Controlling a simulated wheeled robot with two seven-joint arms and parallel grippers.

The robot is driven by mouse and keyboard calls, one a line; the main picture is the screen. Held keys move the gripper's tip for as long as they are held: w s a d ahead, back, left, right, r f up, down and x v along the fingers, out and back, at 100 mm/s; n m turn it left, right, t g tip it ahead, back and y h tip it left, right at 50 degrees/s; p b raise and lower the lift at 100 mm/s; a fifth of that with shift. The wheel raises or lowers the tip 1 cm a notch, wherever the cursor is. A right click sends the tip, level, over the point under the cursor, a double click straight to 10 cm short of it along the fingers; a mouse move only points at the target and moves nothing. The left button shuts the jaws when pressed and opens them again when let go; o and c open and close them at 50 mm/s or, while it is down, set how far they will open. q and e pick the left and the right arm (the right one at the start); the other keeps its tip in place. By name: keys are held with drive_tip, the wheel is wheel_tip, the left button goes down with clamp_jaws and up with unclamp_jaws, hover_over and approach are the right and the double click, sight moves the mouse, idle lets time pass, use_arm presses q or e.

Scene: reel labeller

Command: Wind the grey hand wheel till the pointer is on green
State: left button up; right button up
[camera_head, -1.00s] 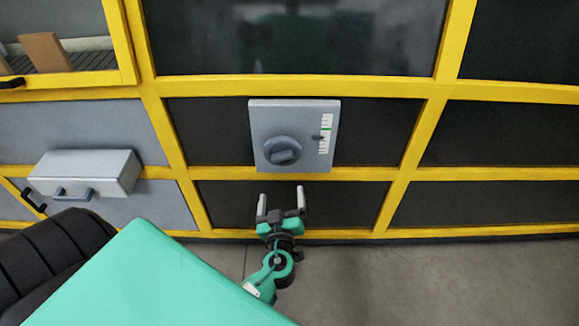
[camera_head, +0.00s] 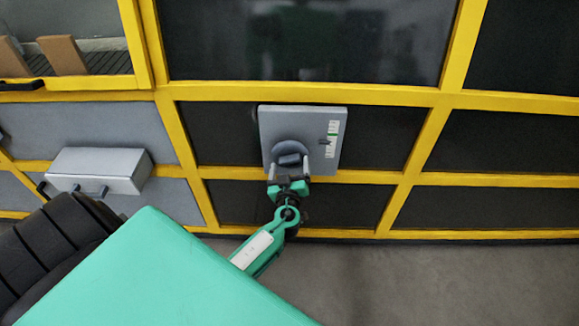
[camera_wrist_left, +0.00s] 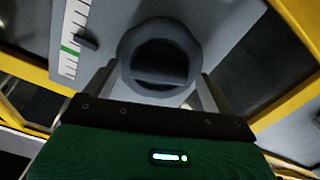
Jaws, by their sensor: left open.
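The grey hand wheel (camera_head: 290,149) is a round dial with a raised grip bar, on a light grey panel (camera_head: 270,118). It also shows in the left wrist view (camera_wrist_left: 158,50). Right of it in the head view is a white scale (camera_head: 330,153) with a green band (camera_head: 333,131). The dark pointer (camera_head: 324,141) sits just below the green, off it; the left wrist view shows a small gap between pointer (camera_wrist_left: 87,41) and green band (camera_wrist_left: 69,51). My left gripper (camera_head: 289,168) is open, its fingers at either side of the wheel's lower part. Contact cannot be told. My right gripper is out of view.
The panel is fixed to a yellow-framed machine with dark panes. A grey drawer-like box (camera_head: 100,169) with a handle sticks out at the left. Brown blocks (camera_head: 62,55) stand behind the upper left opening. Bare floor (camera_head: 440,275) lies at the lower right.

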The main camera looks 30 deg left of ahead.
use_arm(q)
drive_tip(key=c, duration=1)
